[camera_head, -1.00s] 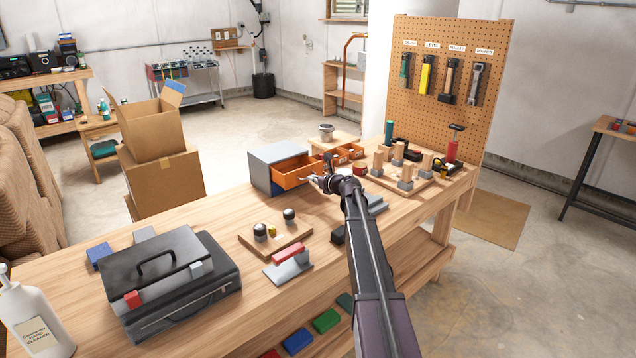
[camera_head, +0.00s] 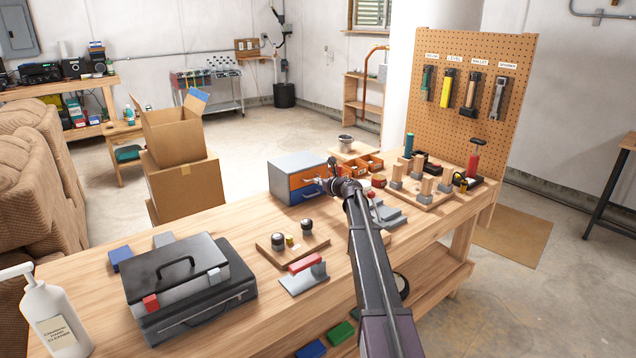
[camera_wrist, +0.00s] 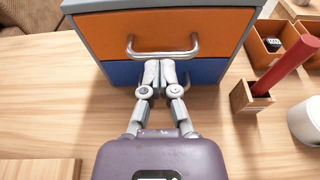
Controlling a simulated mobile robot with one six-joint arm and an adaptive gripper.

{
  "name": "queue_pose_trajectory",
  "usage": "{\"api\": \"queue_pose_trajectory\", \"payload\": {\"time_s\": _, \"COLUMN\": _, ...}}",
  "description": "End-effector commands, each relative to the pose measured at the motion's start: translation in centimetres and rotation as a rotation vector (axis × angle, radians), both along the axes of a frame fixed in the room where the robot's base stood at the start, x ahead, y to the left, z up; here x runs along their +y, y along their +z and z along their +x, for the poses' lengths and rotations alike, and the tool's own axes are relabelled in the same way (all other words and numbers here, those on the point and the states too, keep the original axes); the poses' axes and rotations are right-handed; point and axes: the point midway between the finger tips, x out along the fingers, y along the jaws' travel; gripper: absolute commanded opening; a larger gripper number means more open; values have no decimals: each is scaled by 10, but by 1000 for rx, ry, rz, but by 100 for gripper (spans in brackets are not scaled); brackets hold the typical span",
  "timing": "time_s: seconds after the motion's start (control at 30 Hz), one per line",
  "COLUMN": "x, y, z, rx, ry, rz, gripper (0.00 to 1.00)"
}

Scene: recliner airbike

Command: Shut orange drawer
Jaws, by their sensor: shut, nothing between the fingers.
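The orange drawer (camera_wrist: 185,30) is the upper one in a small grey cabinet (camera_wrist: 86,28). Its front sits flush with the cabinet, above a blue drawer (camera_wrist: 206,72). In the head view the orange drawer (camera_head: 306,177) also shows in line with the cabinet (camera_head: 291,163). My gripper (camera_wrist: 160,66) is shut and empty, with its fingertips at the drawer's curved metal handle (camera_wrist: 163,52). I cannot tell whether the fingertips touch it. In the head view my gripper (camera_head: 322,184) is just in front of the cabinet and partly blends with the handles.
Orange bins (camera_head: 362,165) stand right of the cabinet. A red-handled item in a wooden block (camera_wrist: 252,97) is close to my gripper's right. A black case (camera_head: 180,285) and a wooden board with knobs (camera_head: 292,246) lie nearer on the bench. Bench top left of the cabinet is clear.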

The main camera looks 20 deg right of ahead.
Motion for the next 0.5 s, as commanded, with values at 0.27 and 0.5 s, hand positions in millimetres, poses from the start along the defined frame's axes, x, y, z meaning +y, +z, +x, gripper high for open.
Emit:
{"api": "queue_pose_trajectory", "payload": {"time_s": 0.27, "x": -10, "y": 10, "z": -27, "rx": 0, "ry": 0, "rz": 1, "gripper": 0}}
{"api": "queue_pose_trajectory", "payload": {"time_s": 0.5, "x": -25, "y": 19, "z": -67, "rx": 0, "ry": -1, "rz": 1, "gripper": 0}}
